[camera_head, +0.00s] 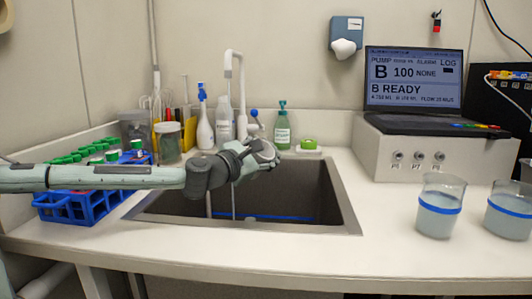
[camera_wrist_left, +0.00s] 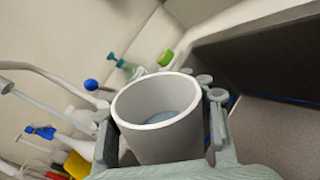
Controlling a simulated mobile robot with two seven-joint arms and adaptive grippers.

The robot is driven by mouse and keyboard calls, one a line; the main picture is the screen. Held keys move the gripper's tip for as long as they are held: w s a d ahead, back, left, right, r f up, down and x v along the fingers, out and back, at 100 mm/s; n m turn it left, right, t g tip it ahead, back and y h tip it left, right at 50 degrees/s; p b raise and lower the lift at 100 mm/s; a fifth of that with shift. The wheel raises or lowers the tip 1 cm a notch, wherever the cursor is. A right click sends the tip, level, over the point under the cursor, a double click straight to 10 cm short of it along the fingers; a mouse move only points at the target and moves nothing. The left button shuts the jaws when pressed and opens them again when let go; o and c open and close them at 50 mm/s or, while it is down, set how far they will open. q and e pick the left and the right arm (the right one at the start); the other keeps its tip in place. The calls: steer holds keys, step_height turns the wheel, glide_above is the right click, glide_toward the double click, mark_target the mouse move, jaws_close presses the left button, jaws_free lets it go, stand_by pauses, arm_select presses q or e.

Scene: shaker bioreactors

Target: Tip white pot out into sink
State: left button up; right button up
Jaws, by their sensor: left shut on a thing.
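My left gripper (camera_head: 262,152) reaches in from the left and is over the back part of the dark sink (camera_head: 335,185). In the left wrist view the gripper is shut on the white pot (camera_wrist_left: 165,144), with a finger on each side of it. The pot's round mouth faces the wrist camera, and bluish-grey liquid shows inside. In the head view the gripper mostly hides the pot, so I cannot tell its tilt well. My right gripper is out of view.
A tall white tap (camera_head: 229,75) stands behind the sink, close to the gripper. A green soap bottle (camera_head: 282,128) and several other bottles line the back. A blue rack (camera_head: 85,205) of green-capped tubes is left. Two beakers (camera_head: 437,215) (camera_head: 508,220) stand right.

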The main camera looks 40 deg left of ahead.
arm_select(q)
steer(key=shift+d+r+m, duration=0.7)
steer(key=shift+d+r, duration=0.05)
steer(key=shift+d, duration=0.1)
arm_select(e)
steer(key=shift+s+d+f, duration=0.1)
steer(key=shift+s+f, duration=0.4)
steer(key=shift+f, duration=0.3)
arm_select(q)
steer(key=shift+d+p, duration=0.1)
steer(key=shift+p, duration=0.2)
